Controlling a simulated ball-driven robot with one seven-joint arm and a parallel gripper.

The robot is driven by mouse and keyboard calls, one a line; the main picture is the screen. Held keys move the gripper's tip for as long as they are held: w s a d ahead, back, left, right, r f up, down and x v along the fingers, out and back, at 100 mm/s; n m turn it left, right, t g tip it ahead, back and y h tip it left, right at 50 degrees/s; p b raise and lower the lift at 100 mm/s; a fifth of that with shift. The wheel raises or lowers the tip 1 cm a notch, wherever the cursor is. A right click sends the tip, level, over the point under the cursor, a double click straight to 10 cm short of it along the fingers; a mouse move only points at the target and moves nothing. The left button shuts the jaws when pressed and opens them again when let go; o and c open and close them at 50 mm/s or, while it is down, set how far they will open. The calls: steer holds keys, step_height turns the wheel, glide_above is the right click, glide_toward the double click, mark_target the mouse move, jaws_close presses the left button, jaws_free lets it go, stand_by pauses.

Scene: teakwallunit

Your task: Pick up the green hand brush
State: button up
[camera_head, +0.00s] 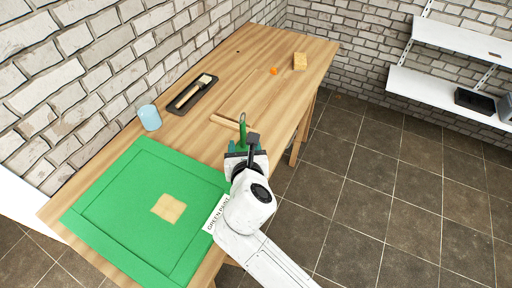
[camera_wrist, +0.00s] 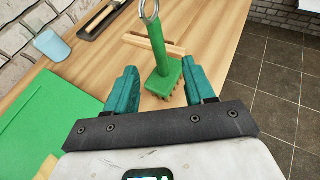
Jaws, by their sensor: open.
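The green hand brush (camera_wrist: 166,62) stands with its handle up and its bristles down, with a metal ring at the handle's top. It also shows in the head view (camera_head: 242,127), near the table's right edge. My gripper (camera_wrist: 163,88) is open, with one teal finger on each side of the brush's lower part. The right finger is very close to the brush head; I cannot tell whether they touch. The left finger is apart from it. In the head view my gripper (camera_head: 243,151) partly hides the brush's lower end.
The wooden table (camera_head: 262,48) carries a green panel (camera_head: 110,213) with a tan square (camera_head: 168,207), a blue cup (camera_head: 149,117), a black tray (camera_head: 187,104) with a paint brush, an orange ball (camera_head: 274,71) and a yellow block (camera_head: 300,61). A wooden strip (camera_wrist: 143,43) lies behind the brush.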

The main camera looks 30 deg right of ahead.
mark_target(244, 137)
steer(key=x, duration=0.3)
steer(key=shift+w+d+f, duration=0.2)
steer(key=shift+w, duration=0.1)
steer(key=shift+f+b+x, duration=0.15)
steer(key=shift+x, duration=1.3)
steer(key=shift+f+b+x, duration=0.15)
steer(key=shift+x, duration=1.3)
steer(key=shift+s+a, duration=0.1)
jaws_close()
